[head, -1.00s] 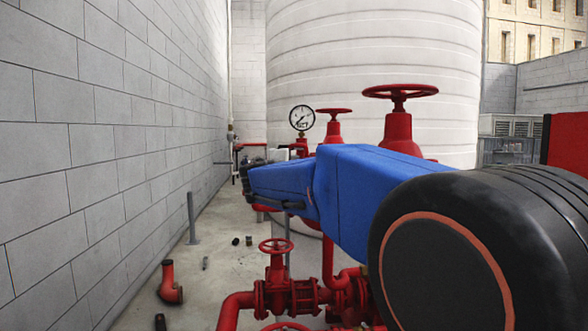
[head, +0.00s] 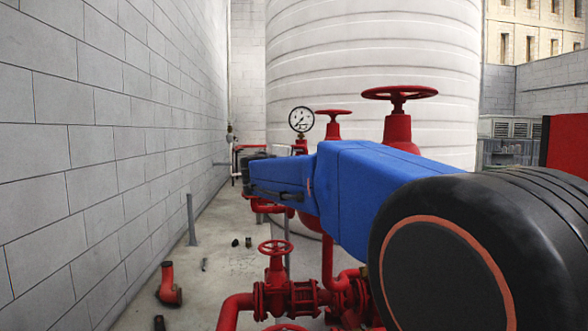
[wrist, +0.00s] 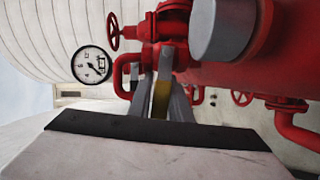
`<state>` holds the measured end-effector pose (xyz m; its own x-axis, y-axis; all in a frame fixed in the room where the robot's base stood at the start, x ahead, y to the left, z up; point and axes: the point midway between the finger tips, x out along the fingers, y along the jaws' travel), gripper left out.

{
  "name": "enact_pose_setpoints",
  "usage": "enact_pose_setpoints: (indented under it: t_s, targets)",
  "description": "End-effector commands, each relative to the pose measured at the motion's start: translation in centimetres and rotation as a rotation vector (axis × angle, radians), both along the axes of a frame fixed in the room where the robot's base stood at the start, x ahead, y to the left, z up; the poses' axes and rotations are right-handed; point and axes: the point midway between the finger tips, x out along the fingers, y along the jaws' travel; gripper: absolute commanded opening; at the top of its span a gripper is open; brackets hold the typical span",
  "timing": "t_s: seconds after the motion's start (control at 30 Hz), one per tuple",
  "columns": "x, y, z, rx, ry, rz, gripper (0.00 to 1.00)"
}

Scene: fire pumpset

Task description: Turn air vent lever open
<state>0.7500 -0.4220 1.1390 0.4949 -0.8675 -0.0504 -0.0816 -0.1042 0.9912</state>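My gripper (wrist: 163,85) shows in the wrist view as grey finger parts rising from the pale gripper body, close in front of red pipework. A dull yellow strip (wrist: 161,98) shows between the grey parts; I cannot tell whether it is a lever or part of the fingers. The fingertips overlap the pipework, so contact and finger gap are unclear. No air vent lever can be made out for certain. In the head view my blue wrist reaches towards the red pipes below the gauge, and my fingers are hard to see.
A pressure gauge (head: 301,120) stands behind my wrist; it also shows in the wrist view (wrist: 91,64). Red handwheels (head: 400,92) rise at the right and a red valve (head: 277,248) stands below. A block wall (head: 100,150) bounds the left, with open floor (head: 215,255) beside it.

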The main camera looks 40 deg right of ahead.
Motion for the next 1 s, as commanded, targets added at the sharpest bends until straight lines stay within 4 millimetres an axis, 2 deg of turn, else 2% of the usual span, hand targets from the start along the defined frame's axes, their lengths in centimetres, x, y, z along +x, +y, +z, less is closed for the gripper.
enact_pose_setpoints:
  t_s: [0.47, 1.0]
  targets:
    - [-0.3, 0.6, 0.0, 0.000, 0.000, 0.002, 0.34]
    - [-4.2, 7.5, 0.5, 0.000, -0.001, 0.004, 0.34]
